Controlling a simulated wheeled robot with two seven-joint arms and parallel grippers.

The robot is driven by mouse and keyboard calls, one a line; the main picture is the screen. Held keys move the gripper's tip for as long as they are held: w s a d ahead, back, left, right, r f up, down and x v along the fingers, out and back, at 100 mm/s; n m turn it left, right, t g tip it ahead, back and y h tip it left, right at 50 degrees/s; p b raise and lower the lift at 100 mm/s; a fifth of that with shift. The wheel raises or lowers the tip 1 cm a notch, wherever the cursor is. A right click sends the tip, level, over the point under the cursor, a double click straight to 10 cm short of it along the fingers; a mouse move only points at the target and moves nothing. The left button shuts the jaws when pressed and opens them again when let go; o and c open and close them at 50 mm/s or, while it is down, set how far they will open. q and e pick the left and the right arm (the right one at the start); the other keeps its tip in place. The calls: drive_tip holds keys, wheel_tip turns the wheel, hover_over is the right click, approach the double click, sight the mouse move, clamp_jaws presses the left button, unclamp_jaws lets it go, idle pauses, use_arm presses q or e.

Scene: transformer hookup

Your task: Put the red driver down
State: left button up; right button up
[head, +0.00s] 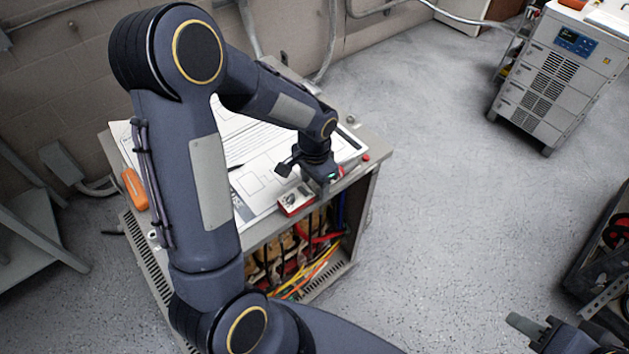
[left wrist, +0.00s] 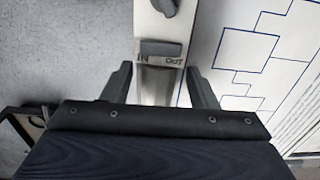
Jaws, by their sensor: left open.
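My left gripper (head: 312,178) is open, low over the front right of the cabinet top. In the left wrist view its two fingers (left wrist: 160,88) stand apart on either side of a pale metal strip marked IN and OUT (left wrist: 155,60), with nothing seen held. I cannot clearly make out the red driver; a small red patch (head: 341,173) shows just beside the left gripper, mostly hidden by it. My right gripper (head: 528,328) is only partly in view at the bottom right, and its opening cannot be judged.
The cabinet top (head: 375,145) carries a paper diagram (head: 255,135), an orange item (head: 135,188), a small red-and-white box (head: 297,199) and a red knob (head: 366,157). Coloured wires (head: 300,265) fill its open front. A grey wheeled unit (head: 555,70) stands at the back right. The floor between is clear.

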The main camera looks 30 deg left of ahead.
sight(314, 183)
use_arm(q)
drive_tip(key=shift+r, duration=0.15)
wheel_tip(314, 183, up, 12)
drive_tip(key=s+d+r+n+t+h, duration=0.1)
drive_tip(key=s+d+n+t+h, duration=0.1)
drive_tip(key=s, duration=0.7)
drive_tip(key=s+d+r+n+t+h, duration=0.1)
drive_tip(key=s+r+n+t, duration=0.1)
drive_tip(key=s, duration=0.7)
drive_tip(key=shift+d+r+n+t+h, duration=0.15)
drive_tip(key=shift+d+n+t+h, duration=0.25)
drive_tip(key=shift+n+t, duration=0.55)
drive_tip(key=shift+s, duration=0.1)
